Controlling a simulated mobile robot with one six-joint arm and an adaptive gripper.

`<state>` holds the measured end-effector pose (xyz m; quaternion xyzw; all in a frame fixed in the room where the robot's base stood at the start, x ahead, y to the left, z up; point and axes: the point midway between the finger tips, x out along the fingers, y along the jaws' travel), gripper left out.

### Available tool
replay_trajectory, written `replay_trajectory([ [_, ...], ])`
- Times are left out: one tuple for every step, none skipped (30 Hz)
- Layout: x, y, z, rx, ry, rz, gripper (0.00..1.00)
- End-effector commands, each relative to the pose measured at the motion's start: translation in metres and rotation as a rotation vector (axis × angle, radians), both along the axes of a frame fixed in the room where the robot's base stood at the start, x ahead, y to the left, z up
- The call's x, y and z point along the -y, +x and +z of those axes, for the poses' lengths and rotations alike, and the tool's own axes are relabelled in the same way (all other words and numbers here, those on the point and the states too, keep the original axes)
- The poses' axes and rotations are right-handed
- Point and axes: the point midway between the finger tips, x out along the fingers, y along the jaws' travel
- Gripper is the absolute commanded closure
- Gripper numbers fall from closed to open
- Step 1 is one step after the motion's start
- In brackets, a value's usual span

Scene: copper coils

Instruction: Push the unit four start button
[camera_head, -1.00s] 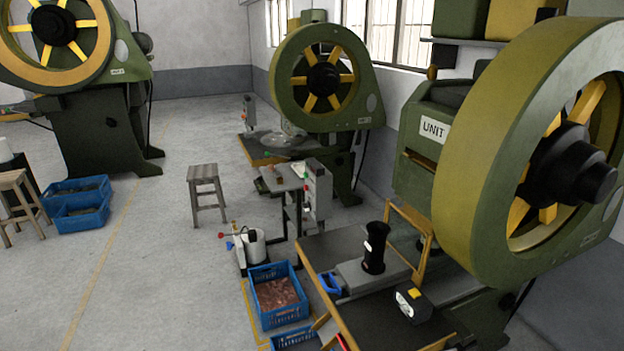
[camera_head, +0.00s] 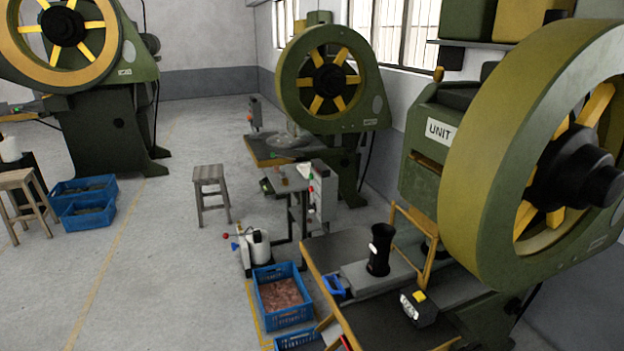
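A large green press (camera_head: 425,165) with a yellow-spoked flywheel (camera_head: 485,170) stands at the right. Its white sign (camera_head: 439,131) reads "UNIT"; the number is hidden behind the flywheel. On its work table (camera_head: 325,258) sits a small dark box (camera_head: 416,310) with a yellow top and a white label; I cannot read the label. A grey control box (camera_head: 323,192) with red and green buttons stands behind that table, beside a small stand. I cannot tell which unit it serves. My gripper is not in view.
A blue crate of copper-coloured pieces (camera_head: 282,296) stands on the floor left of the table. A wooden stool (camera_head: 210,192) and a small white machine (camera_head: 257,248) stand farther back. Another press (camera_head: 330,85) is behind. The floor at left centre is mostly clear.

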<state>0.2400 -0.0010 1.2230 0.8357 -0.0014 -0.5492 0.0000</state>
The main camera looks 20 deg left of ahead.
Motion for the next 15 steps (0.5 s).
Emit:
replay_trajectory([
  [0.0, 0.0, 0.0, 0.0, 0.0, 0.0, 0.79],
  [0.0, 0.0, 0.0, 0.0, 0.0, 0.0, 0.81],
  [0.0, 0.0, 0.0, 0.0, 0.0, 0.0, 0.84],
  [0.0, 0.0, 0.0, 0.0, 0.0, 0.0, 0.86],
  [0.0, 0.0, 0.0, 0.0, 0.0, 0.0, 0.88],
  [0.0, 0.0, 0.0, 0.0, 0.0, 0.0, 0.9],
  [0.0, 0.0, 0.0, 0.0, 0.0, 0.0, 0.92],
  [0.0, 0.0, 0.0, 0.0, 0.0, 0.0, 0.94],
  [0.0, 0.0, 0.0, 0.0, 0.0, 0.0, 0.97],
  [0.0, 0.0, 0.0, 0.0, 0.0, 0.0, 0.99],
  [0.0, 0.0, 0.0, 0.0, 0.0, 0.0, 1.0],
  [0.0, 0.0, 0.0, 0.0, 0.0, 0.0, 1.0],
  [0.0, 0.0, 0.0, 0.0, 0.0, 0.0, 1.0],
  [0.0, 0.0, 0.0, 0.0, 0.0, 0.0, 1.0],
  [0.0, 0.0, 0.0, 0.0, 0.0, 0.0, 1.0],
])
